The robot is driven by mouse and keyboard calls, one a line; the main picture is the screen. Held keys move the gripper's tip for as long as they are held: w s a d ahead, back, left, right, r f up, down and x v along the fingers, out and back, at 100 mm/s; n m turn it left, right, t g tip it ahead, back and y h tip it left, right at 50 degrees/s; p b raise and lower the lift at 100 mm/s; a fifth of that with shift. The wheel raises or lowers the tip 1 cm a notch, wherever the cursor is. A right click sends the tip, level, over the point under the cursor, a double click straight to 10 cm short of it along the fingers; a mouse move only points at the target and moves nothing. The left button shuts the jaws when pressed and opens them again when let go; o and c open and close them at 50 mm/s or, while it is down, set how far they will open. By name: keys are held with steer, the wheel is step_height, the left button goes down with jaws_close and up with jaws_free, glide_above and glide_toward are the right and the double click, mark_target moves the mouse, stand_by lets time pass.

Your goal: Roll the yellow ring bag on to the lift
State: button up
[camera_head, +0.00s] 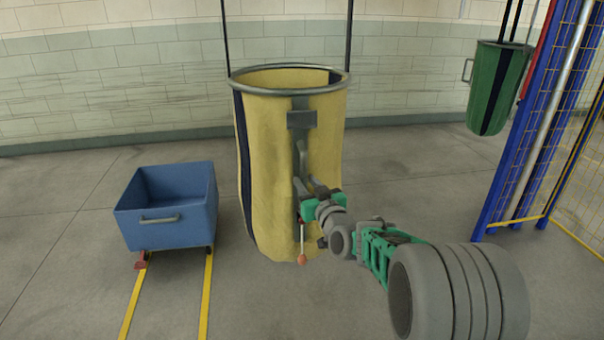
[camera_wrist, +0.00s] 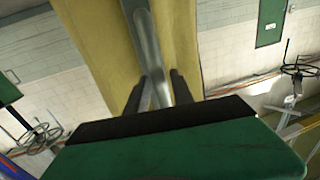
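The yellow ring bag (camera_head: 270,160) hangs upright in the head view, with a grey metal ring (camera_head: 290,91) around its open top and dark stripes down its side. A grey handle (camera_head: 301,150) runs down its front. My gripper (camera_head: 310,188) is at the lower part of this handle. In the wrist view the two dark fingers (camera_wrist: 160,82) lie on either side of the grey bar (camera_wrist: 146,35) and appear to touch it, with the yellow cloth behind. Nothing is clearly recognisable as the lift; a blue frame with yellow mesh (camera_head: 530,130) stands at the right.
A blue cart (camera_head: 165,232) stands on yellow floor rails (camera_head: 207,285) left of the bag. A green bag (camera_head: 482,88) hangs at the upper right. A lever with an orange knob (camera_head: 302,260) shows below my gripper.

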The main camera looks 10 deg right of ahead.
steer(key=w, duration=0.3)
steer(key=w+a, duration=0.1)
steer(key=w, duration=0.1)
steer(key=shift+w+f+p, duration=0.1)
steer(key=shift+w+p, duration=0.15)
steer(key=shift+p, duration=0.15)
jaws_close()
steer(key=shift+d, duration=0.1)
stand_by(0.8)
